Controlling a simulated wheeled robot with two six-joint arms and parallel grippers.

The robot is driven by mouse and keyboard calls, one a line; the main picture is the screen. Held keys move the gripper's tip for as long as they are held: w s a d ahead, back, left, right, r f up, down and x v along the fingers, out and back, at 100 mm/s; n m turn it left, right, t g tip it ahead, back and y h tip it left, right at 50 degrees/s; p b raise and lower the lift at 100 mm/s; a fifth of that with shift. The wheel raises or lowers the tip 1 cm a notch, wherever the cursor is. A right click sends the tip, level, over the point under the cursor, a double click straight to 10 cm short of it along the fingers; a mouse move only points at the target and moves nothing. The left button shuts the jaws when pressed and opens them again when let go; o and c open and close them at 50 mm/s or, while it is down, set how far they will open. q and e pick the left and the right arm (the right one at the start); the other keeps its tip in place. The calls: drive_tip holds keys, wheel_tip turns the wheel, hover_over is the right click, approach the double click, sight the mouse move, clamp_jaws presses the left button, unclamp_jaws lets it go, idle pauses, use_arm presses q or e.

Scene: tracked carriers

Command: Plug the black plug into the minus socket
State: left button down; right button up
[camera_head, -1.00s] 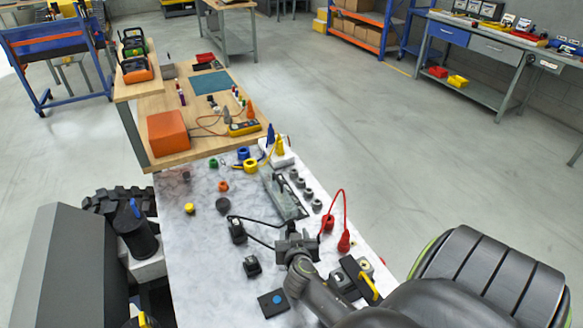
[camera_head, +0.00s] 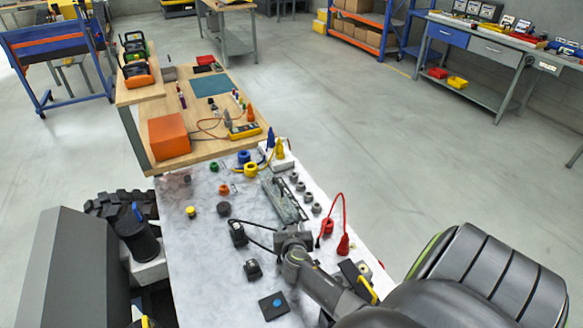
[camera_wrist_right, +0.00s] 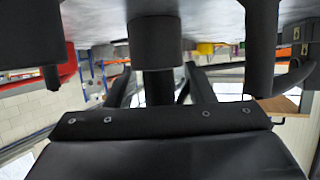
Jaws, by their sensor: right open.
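My right gripper (camera_head: 293,240) is low over the marble-topped bench, right of centre. In the right wrist view its two dark fingers (camera_wrist_right: 155,50) stand wide apart. A black cylinder, which looks like the black plug (camera_wrist_right: 155,42), stands between them with clear gaps on both sides. In the head view the gripper hides this plug. A black cable (camera_head: 258,222) runs from a black piece (camera_head: 238,235) on the left toward the gripper. I cannot make out which socket is the minus one. My left gripper is not in view.
A red plug (camera_head: 344,244) with a red cable stands just right of the gripper. A grey device (camera_head: 284,203) and several grey round pieces (camera_head: 308,197) lie behind it. A black block (camera_head: 253,270) and a dark plate with a blue dot (camera_head: 273,306) lie in front.

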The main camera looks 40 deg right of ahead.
clamp_jaws()
wheel_tip(320, 180, up, 10)
idle(0.9)
drive_tip(key=c, duration=0.6)
unclamp_jaws()
drive_tip(key=shift+c, duration=0.2)
clamp_jaws()
drive_tip(key=s+a+f+m+g+h, duration=0.2)
drive_tip(key=s+m+g+h, duration=0.2)
drive_tip(key=s, duration=0.5)
drive_tip(key=shift+s+f+m+g+b, duration=0.3)
drive_tip(key=shift+s+m+g, duration=0.1)
drive_tip(key=shift+m+g, duration=0.65)
drive_tip(key=shift+a, duration=0.1)
